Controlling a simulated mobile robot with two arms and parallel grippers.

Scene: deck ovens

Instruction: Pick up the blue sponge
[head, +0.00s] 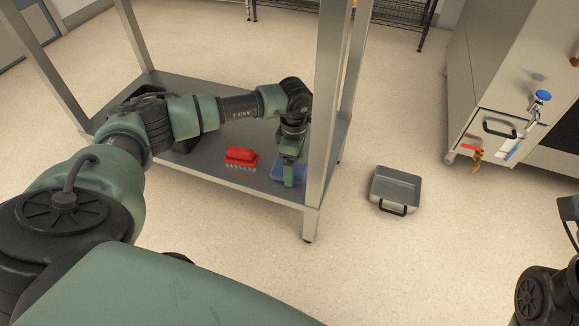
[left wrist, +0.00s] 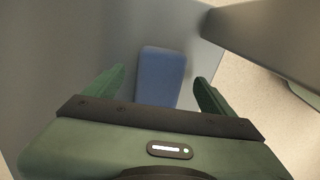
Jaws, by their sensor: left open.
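The blue sponge (head: 298,171) lies on the lower shelf (head: 270,190) of a metal table, near its right leg. In the head view my left gripper (head: 289,177) is pointed down at the sponge and hides part of it. In the left wrist view the sponge (left wrist: 162,77) shows between the two green fingers of the open left gripper (left wrist: 160,85), with a gap on each side. I cannot tell how far above the shelf the fingertips are. My right gripper is not in view; only part of the right arm shows at the lower right edge.
A red brush (head: 241,156) lies on the shelf left of the sponge. The table leg (head: 325,110) stands close to the right of my left gripper. A grey pan (head: 397,187) with a black handle sits on the floor. A steel cabinet (head: 500,80) stands at the right.

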